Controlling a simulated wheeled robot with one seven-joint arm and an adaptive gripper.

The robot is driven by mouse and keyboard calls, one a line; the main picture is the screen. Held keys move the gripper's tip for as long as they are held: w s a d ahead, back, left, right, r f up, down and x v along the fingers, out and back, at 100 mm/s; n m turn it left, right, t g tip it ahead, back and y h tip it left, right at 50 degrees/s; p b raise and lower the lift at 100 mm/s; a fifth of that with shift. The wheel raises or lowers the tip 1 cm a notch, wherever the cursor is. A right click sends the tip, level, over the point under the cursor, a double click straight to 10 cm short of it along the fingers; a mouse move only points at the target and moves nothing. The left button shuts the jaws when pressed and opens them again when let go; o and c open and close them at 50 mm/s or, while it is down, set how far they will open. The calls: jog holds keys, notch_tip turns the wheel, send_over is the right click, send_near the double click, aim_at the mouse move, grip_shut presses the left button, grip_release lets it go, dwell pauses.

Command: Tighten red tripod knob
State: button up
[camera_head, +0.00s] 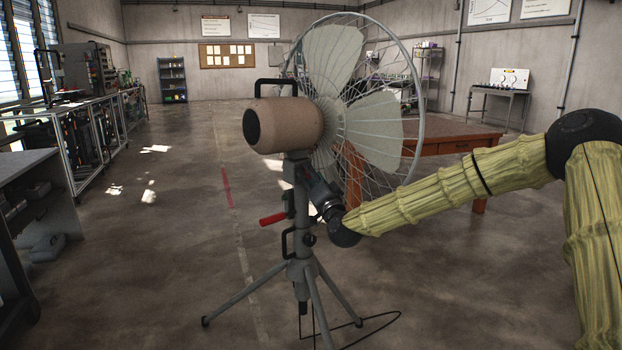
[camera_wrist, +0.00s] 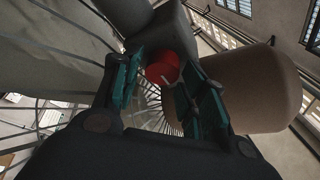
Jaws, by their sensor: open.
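The fan stands upright on a grey tripod (camera_head: 301,262). A red knob (camera_wrist: 162,67) shows in the wrist view against a dark grey bracket (camera_wrist: 157,38), between and just beyond my fingertips. My gripper (camera_wrist: 158,84) is open, with a teal-padded finger on each side of the knob; I cannot tell whether either touches it. In the head view my gripper (camera_head: 307,178) is at the top of the tripod, below the fan's motor. The knob is not clearly seen there. A red handle (camera_head: 272,219) sticks out left from the post, lower down.
The tan motor housing (camera_head: 284,124) and wire fan cage (camera_head: 418,110) stand close above and beside my gripper. A wooden table (camera_head: 450,133) is behind the fan. A black cable (camera_head: 372,330) lies by the tripod feet. The floor to the left is open.

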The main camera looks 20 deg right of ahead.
jog(key=v, duration=1.2)
